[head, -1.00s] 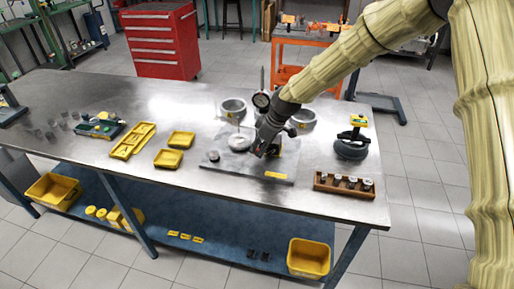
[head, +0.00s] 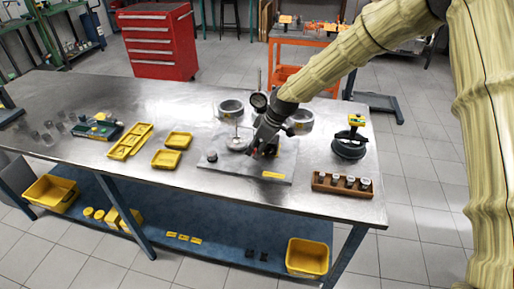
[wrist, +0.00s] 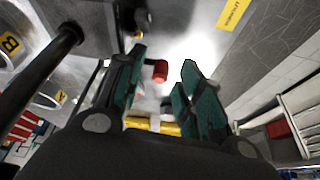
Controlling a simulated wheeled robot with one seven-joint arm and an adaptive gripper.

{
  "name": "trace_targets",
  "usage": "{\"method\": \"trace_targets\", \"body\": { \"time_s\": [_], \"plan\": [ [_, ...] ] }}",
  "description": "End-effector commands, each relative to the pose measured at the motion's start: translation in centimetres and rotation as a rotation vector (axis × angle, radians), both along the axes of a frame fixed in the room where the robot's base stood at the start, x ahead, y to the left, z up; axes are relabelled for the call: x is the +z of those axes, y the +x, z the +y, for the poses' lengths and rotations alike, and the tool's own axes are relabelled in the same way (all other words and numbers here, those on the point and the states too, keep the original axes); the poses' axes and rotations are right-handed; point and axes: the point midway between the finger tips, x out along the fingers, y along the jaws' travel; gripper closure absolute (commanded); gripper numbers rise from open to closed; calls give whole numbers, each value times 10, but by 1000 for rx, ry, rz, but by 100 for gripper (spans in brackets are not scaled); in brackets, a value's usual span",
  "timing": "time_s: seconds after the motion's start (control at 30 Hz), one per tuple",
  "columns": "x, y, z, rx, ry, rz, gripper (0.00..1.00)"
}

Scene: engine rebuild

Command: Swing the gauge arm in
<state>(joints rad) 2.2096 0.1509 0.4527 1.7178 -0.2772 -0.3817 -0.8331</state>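The dial gauge (head: 259,100) has a round dark-rimmed face and stands at the back of a grey metal plate (head: 215,178) on the bench, just left of my wrist. A light round disc (head: 238,143) sits on the plate, left of my gripper. My gripper (head: 262,151) points down low over the plate. In the wrist view my gripper (wrist: 165,75) has its green-padded fingers apart. A red knob (wrist: 160,70) shows near the tips, by the left finger; I cannot tell whether they touch. A dark post (wrist: 40,83) runs along the left. My gripper hides part of the gauge's mount.
Two metal rings (head: 231,108) (head: 301,119) stand behind the plate. A wooden rack (head: 342,190) with several small parts is at front right, below a dark ring-shaped tool (head: 349,147). Yellow trays (head: 166,159) lie to the left. Bare bench lies along the front edge.

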Motion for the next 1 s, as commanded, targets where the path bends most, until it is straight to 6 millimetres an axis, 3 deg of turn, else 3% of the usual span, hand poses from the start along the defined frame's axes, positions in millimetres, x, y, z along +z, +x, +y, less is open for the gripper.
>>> {"method": "trace_targets", "body": {
  "time_s": [0.17, 0.7, 1.0],
  "plan": [
    [15, -1, -6, -1, 1, -3, 64],
    [97, -13, -37, -1, 1, -2, 64],
    [110, -16, -43, 0, 1, -1, 64]
  ]
}}
